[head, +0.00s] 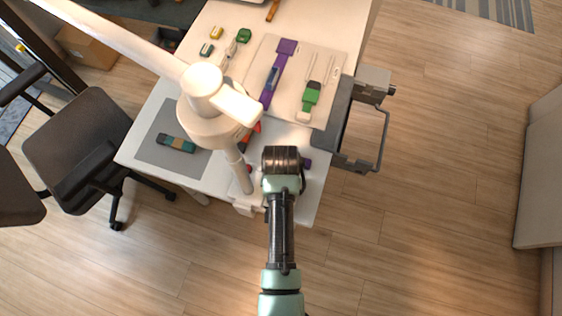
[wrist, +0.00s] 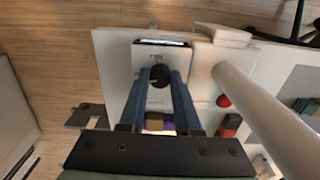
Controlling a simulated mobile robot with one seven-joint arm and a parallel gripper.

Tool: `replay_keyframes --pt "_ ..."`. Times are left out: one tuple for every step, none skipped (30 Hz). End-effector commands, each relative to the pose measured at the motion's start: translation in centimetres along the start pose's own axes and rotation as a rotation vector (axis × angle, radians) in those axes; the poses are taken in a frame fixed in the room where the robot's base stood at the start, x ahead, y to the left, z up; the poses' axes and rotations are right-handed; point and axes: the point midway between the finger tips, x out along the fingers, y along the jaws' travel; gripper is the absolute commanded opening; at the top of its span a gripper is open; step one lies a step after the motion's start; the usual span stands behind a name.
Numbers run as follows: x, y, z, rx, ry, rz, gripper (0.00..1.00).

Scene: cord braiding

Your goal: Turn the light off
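A black round knob (wrist: 160,75) sits on a white panel (wrist: 157,98) in the wrist view, with a bright strip (wrist: 160,42) at the panel's far end. My gripper (wrist: 160,73) is open, its two blue fingers one on each side of the knob. I cannot tell whether the fingertips touch it. In the head view my gripper (head: 283,158) is over the near end of the table, and the arm hides the knob. A white lamp (head: 205,95) stands on the table to its left; its post (wrist: 265,110) crosses the right of the wrist view. A red button (wrist: 223,101) lies between knob and post.
The white table (head: 218,190) holds a pale board (head: 325,62) with purple and green pieces, and a grey mat (head: 160,143) with a teal block. A grey drawer frame (head: 365,125) juts from its right side. A dark chair (head: 85,135) stands left.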

Motion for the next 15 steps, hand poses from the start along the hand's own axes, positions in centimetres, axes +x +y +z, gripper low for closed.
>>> replay_keyframes --pt "-0.02 0.01 -0.01 0.0 0.0 0.0 0.02" --pt "-0.02 0.01 -0.01 0.0 0.0 0.0 0.0" --pt "-0.02 0.01 -0.01 0.0 0.0 0.0 0.0" --pt "-0.02 0.02 -0.01 0.0 0.0 0.0 0.0" --pt "-0.03 0.02 -0.01 0.0 0.0 0.0 0.0" --pt "-0.03 0.02 -0.01 0.0 0.0 0.001 0.0" --pt "-0.03 0.02 -0.01 0.0 0.0 0.001 0.0" --pt "-0.04 0.02 -0.01 -0.001 0.0 0.001 0.0" --pt "-0.05 0.02 -0.01 -0.003 0.0 0.001 0.0" --pt "-0.06 0.02 -0.01 -0.005 0.0 0.001 0.0" --pt "-0.08 0.02 -0.01 -0.009 0.0 0.001 0.0" --pt "-0.1 0.02 -0.02 -0.016 0.0 0.001 0.0" --pt "-0.12 0.02 -0.03 -0.023 0.0 0.001 0.0" --pt "-0.15 0.02 -0.03 -0.032 0.0 0.001 0.0" --pt "-0.18 0.01 -0.04 -0.046 0.001 0.0 0.0"
